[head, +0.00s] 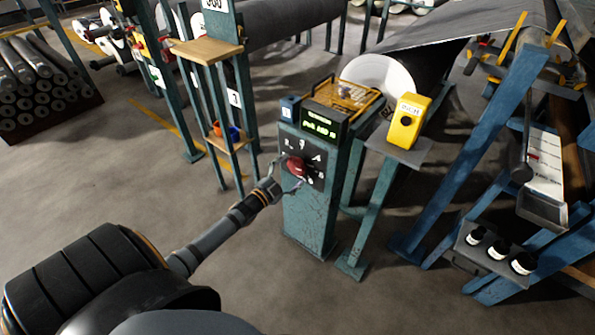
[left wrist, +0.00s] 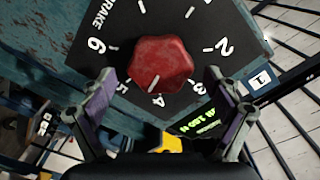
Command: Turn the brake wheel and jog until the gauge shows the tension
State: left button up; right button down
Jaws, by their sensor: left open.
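The brake wheel is a red faceted knob (head: 296,166) on a black dial plate on a teal post. In the left wrist view the knob (left wrist: 160,63) is ringed by ticks and numbers, and its pale mark points down near 4. My left gripper (head: 288,176) is at the knob. In the left wrist view its open fingers (left wrist: 158,82) stand on either side of the knob, with gaps visible. The gauge is a green-lit display (head: 320,124) above the dial; its text is too small to read surely. A yellow box (head: 399,137) with a black button stands right of it.
A yellow-framed tray (head: 346,95) sits on the post top. A teal stand with wooden shelves (head: 206,50) is to the left. Blue beams (head: 505,150) and a small shelf with several dark jars (head: 498,252) are to the right. Grey rolls (head: 40,80) lie far left.

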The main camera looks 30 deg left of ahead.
pick_arm(q)
jog(key=shift+w+d, duration=0.15)
jog(key=shift+w, duration=1.25)
pick_arm(e)
jog(key=shift+w+a+r, duration=0.15)
jog(key=shift+w+r, duration=0.15)
jog(key=shift+r, duration=0.2)
jog(key=shift+w+a+r, duration=0.15)
jog(key=shift+w+r, duration=0.1)
jog(key=shift+r, duration=0.2)
pick_arm(q)
jog(key=c, duration=1.2)
